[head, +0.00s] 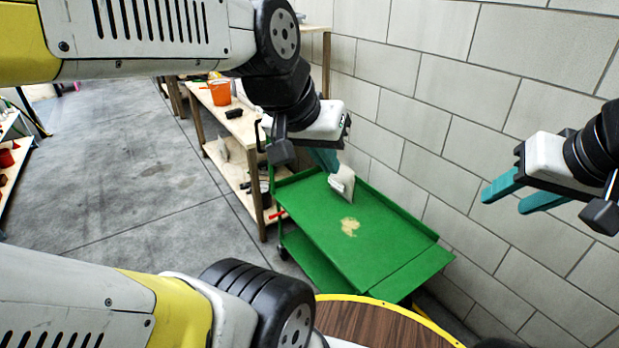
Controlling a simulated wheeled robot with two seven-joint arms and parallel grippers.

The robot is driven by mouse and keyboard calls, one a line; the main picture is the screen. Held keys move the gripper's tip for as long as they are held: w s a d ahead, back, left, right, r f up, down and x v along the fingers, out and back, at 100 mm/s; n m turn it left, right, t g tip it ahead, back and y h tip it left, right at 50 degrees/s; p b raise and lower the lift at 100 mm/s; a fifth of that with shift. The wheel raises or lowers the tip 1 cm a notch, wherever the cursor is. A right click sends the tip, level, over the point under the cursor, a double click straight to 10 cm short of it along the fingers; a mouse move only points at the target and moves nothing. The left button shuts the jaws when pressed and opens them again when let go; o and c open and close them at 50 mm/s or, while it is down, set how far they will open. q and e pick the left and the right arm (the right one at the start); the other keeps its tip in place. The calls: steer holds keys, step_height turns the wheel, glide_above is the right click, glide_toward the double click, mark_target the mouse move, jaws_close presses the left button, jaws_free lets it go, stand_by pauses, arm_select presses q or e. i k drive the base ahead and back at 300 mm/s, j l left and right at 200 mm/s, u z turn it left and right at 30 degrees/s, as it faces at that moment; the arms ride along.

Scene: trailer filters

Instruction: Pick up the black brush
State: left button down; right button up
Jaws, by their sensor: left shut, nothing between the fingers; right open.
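I cannot clearly identify a black brush. A small black object (234,113) lies on the wooden workbench beside an orange bucket; it is too small to tell what it is. My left gripper (328,166) is over the far part of the green cart (385,245), its teal fingers shut and pointing down. A pale grey-white object (343,186) is just below its fingertips on the cart; I cannot tell whether they touch. My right gripper (504,202) is open and empty, with its teal fingers apart, in front of the block wall to the right of the cart.
A tan patch (350,227) lies on the cart top, otherwise mostly bare. The orange bucket (220,92) stands on the wooden workbench (235,130) behind the cart. A round brown wooden surface with a yellow rim (375,325) is in front.

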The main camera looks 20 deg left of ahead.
mark_target(236, 112)
steer(key=u, duration=1.3)
